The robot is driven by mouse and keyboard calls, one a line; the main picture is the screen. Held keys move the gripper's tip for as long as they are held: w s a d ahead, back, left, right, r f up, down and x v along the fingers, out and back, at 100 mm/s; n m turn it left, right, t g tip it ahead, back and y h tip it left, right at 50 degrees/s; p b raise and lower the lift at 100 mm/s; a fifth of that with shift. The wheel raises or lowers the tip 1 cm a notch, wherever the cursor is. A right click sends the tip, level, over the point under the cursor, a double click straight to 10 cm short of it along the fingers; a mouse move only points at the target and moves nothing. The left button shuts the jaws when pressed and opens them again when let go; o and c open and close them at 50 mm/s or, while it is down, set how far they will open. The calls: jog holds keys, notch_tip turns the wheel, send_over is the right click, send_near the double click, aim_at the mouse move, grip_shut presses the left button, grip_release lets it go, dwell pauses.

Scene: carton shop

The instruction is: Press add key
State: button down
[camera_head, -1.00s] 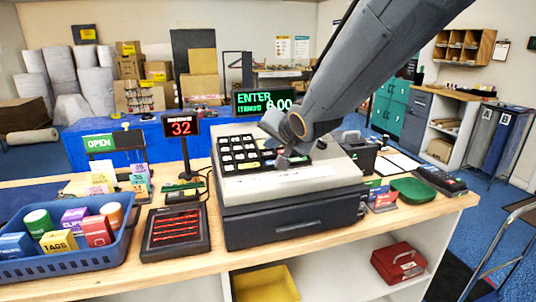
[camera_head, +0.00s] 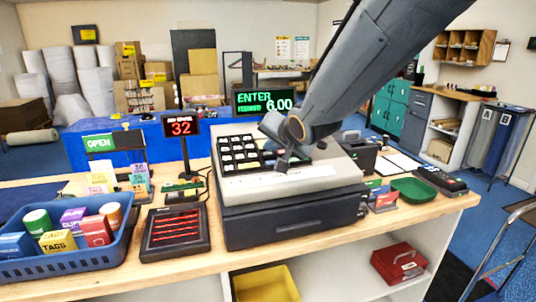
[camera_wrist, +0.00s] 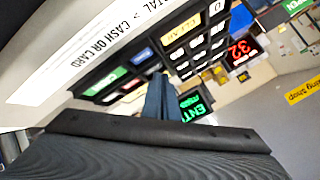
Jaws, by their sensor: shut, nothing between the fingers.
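The cash register (camera_head: 290,185) stands on the counter with a black keypad (camera_head: 240,152). Its green display (camera_head: 264,101) reads "ENTER" with 6.00 below. My gripper (camera_head: 282,166) is shut and empty, pointing down at the right part of the keypad. In the wrist view, my gripper's fingertips (camera_wrist: 158,82) are by the coloured keys: a green key (camera_wrist: 104,82), a blue key (camera_wrist: 142,56) and a yellow key (camera_wrist: 182,22). I cannot read which key is the add key. My fingers hide some keys, and I cannot tell whether they touch one.
A red "32" sign (camera_head: 181,126) on a post stands left of the register. A blue basket (camera_head: 75,262) of small boxes and a dark tray (camera_head: 175,230) are further left. A green dish (camera_head: 414,190) and a card terminal (camera_head: 442,180) are on the right.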

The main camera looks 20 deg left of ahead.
jog(key=shift+w+f, duration=0.1)
jog(key=shift+f, duration=0.3)
dwell(0.5)
jog(key=shift+r, duration=0.1)
jog(key=shift+s+r+p, duration=0.2)
jog(key=shift+r+p, duration=0.55)
jog(key=shift+p, duration=0.1)
jog(key=shift+r, duration=0.1)
jog(key=r+p, duration=0.1)
jog(key=p, duration=0.1)
jog(key=r+p, duration=0.2)
jog(key=s+r+p, duration=0.1)
jog(key=p, duration=0.1)
jog(key=shift+d+r, duration=0.3)
jog(key=shift+d, duration=0.05)
jog(key=shift+w, duration=0.1)
